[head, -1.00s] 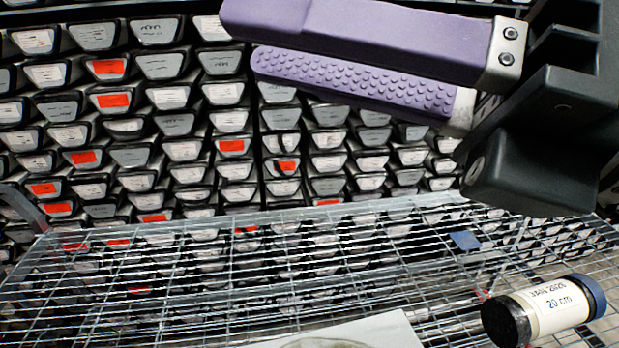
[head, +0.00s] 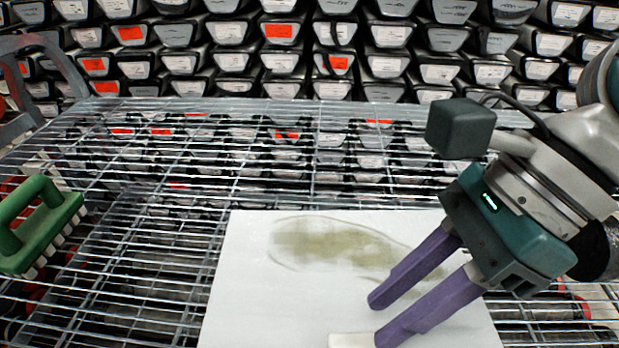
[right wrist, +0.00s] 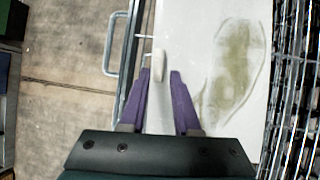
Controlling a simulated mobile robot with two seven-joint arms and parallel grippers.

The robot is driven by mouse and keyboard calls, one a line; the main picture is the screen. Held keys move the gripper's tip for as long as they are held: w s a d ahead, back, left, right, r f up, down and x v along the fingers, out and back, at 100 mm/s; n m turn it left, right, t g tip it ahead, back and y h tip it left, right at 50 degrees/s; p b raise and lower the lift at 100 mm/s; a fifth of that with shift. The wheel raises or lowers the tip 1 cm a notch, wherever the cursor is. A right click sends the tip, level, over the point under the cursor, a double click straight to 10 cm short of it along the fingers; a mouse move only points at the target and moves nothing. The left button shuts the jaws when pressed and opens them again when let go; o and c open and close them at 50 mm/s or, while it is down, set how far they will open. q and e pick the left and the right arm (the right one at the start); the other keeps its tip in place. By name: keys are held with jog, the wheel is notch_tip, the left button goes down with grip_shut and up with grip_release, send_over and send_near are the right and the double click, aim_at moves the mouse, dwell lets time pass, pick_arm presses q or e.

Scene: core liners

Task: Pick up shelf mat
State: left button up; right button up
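The shelf mat (head: 260,290) is a flat white sheet with a brownish-green stain, lying on the wire shelf. A pale tab (head: 352,340) shows at its near edge. It also shows in the right wrist view (right wrist: 159,67), just ahead of the gap between my fingers. My right gripper (head: 380,320) has purple fingers, spread apart and empty, over the near part of the mat. In the right wrist view (right wrist: 160,76) the fingertips are close to the tab, one on either side of its line. Whether they touch the mat is unclear. My left gripper is out of view.
The wire shelf (head: 130,290) extends around the mat. A green brush (head: 38,225) rests at its left. Rows of labelled core liners (head: 285,62) fill the back. In the right wrist view, a metal handle (right wrist: 110,45) juts beside the shelf over bare floor (right wrist: 65,70).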

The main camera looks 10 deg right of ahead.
aim_at(363, 337)
jog(key=x, duration=0.4)
jog(key=shift+s+a+f, duration=0.1)
jog(key=shift+a+f, duration=0.05)
jog(key=shift+f, duration=0.1)
jog(key=shift+c, duration=0.4)
grip_shut()
